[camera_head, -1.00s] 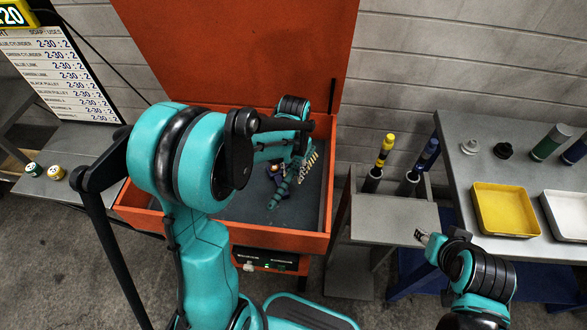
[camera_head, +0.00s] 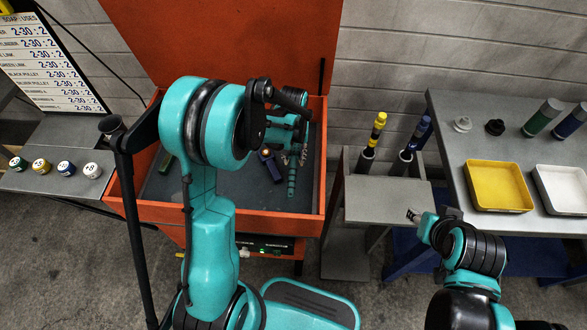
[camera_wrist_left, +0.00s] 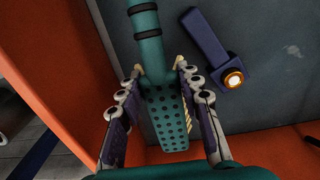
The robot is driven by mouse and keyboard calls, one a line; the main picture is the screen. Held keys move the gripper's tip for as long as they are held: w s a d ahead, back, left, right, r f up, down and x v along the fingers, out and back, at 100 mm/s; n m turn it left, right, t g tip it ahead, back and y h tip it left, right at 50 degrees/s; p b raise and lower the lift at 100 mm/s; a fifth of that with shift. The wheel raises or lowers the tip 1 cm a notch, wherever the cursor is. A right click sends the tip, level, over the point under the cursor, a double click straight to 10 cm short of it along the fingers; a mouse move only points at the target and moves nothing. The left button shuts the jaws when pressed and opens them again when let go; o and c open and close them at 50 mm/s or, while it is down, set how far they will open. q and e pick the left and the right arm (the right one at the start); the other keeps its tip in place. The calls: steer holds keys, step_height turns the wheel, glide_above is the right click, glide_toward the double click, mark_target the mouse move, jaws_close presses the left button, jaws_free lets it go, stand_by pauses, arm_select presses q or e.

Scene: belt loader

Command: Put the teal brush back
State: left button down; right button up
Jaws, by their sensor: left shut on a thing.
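My left gripper (camera_wrist_left: 160,68) is shut on the brush; in the head view the gripper (camera_head: 297,148) is partly hidden by my arm. A grey stand (camera_head: 388,203) to the right of the bin holds a yellow brush-like tool (camera_head: 377,130) and a blue one (camera_head: 420,132) upright in dark cups. My right gripper (camera_head: 413,215) is near the stand's front; its opening is too small to judge.
A dark blue tool with a lit end (camera_wrist_left: 208,45) lies on the bin floor beside the brush. The bin's raised orange lid (camera_head: 225,40) stands behind. A grey table (camera_head: 450,130) at right carries yellow (camera_head: 497,208) and white trays. Several round pots stand on the left shelf (camera_head: 45,180).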

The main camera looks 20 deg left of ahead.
mark_target(294, 165)
arm_select(q)
steer(key=shift+f+b, duration=0.8)
steer(key=shift+f, duration=1.85)
steer(key=c, duration=1)
jaws_free()
steer(key=shift+f, duration=0.15)
steer(key=shift+c, duration=0.2)
